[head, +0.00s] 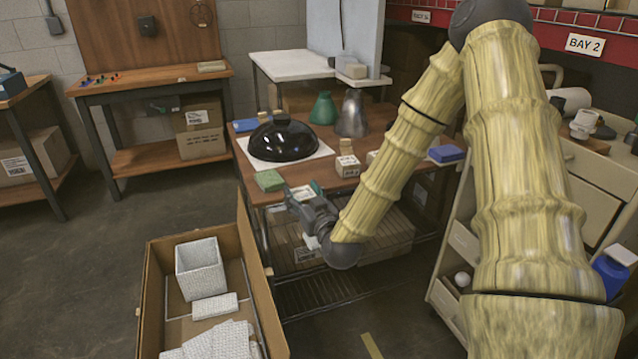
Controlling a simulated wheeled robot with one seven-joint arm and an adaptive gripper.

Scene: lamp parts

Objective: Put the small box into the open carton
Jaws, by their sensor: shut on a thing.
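The open carton (152,300) stands on the floor at the lower left in the head view, its top open. My gripper (303,194) is beside the front edge of the table, up and to the right of the carton and apart from it. It is shut on a small pale box (303,190), mostly hidden by the fingers. Another small white-and-tan box (347,163) stands on the table behind my gripper.
White textured packing pieces (201,268) lie in the carton. The wooden table (318,180) holds a black dome (283,140), a green block (269,180), a green shade (323,108) and a grey shade (352,113). Clear floor (90,240) lies left of the carton.

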